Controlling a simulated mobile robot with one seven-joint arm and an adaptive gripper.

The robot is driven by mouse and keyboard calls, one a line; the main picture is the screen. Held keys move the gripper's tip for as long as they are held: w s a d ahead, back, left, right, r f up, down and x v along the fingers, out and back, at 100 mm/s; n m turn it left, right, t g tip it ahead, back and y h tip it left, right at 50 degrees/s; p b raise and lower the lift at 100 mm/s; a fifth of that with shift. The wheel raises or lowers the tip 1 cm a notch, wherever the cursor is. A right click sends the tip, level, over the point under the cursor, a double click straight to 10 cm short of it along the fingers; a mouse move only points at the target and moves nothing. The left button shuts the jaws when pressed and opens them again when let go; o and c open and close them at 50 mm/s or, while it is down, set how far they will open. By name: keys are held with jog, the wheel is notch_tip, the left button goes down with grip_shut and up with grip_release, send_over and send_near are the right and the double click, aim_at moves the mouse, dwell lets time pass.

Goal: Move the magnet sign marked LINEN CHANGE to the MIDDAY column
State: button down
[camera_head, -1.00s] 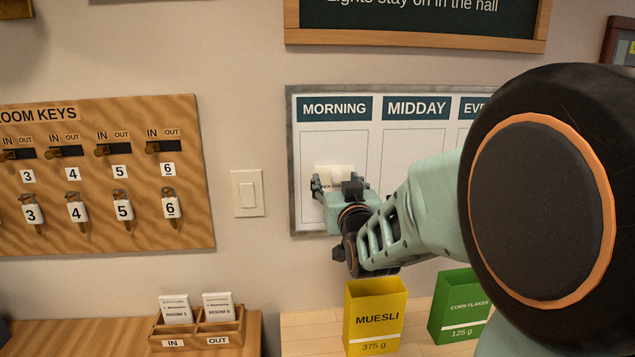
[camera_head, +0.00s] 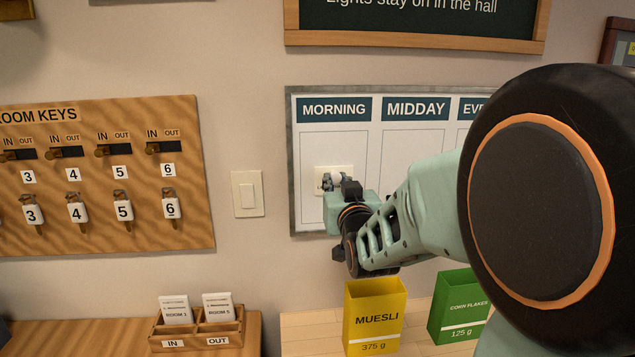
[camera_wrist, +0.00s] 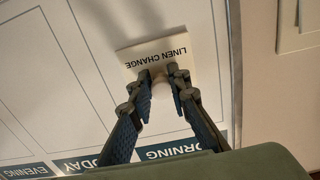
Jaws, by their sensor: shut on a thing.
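The magnet sign marked LINEN CHANGE (camera_wrist: 150,55) is a cream plate with a round knob. In the head view the sign (camera_head: 322,174) sits in the MORNING column (camera_head: 334,145) of the board, partly hidden by my gripper. My gripper (camera_wrist: 162,84) is shut on the knob, with a finger on each side; it also shows in the head view (camera_head: 338,183). The MIDDAY column (camera_head: 415,145) is just to the right and its visible upper part is bare.
The EVENING column is partly hidden by my arm. A yellow MUESLI box (camera_head: 374,318) and a green CORN FLAKES box (camera_head: 458,305) stand below the board. A light switch (camera_head: 247,193) and a key board (camera_head: 110,175) are on the wall to the left.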

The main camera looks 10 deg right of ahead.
jog(key=shift+s+f, duration=0.1)
jog(key=shift+s, duration=0.1)
jog(key=shift+s+b, duration=0.8)
jog(key=shift+s, duration=1.25)
jog(key=shift+s, duration=0.1)
jog(key=c, duration=2.5)
grip_release()
jog(key=shift+c, duration=0.2)
grip_shut()
